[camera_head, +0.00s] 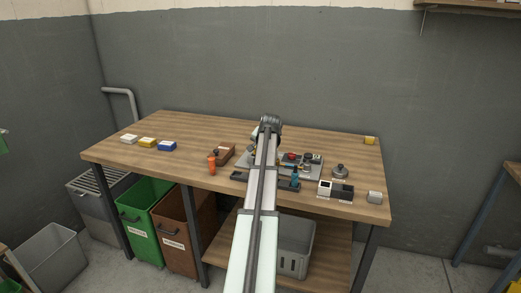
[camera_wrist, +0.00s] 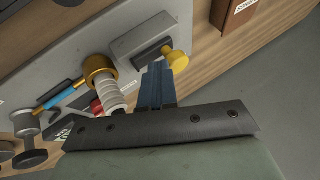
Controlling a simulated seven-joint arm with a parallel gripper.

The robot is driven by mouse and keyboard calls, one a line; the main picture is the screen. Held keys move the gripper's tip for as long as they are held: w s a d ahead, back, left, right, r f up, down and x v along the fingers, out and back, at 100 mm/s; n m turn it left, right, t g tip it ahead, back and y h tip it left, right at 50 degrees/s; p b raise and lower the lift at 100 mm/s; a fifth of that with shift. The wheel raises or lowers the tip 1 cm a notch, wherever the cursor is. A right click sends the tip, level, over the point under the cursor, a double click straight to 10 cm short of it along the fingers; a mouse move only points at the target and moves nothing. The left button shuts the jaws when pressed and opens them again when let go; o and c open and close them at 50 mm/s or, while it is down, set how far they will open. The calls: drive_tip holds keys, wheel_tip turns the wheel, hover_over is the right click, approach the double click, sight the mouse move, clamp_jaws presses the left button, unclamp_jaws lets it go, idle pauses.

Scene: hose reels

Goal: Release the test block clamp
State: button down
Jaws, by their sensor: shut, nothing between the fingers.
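A grey plate (camera_wrist: 90,50) fills the upper left of the wrist view. On it is a light grey block (camera_wrist: 143,28) with a dark bar (camera_wrist: 150,52) that leads to a round yellow knob (camera_wrist: 178,61); this looks like the test block clamp, but I cannot be sure. My gripper (camera_wrist: 157,66) shows blue fingers, shut and empty, with the tips just beside the yellow knob. I cannot tell whether they touch it. A ribbed white hose end with a brass collar (camera_wrist: 98,66) is left of the fingers. In the head view my arm hides the gripper.
The plate (camera_head: 311,170) lies on a wooden workbench (camera_head: 190,128). Left of my arm are a brown box (camera_head: 226,152) and an orange bottle (camera_head: 212,165).

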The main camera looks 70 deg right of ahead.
drive_tip(key=v, duration=0.9)
drive_tip(key=shift+s, duration=0.2)
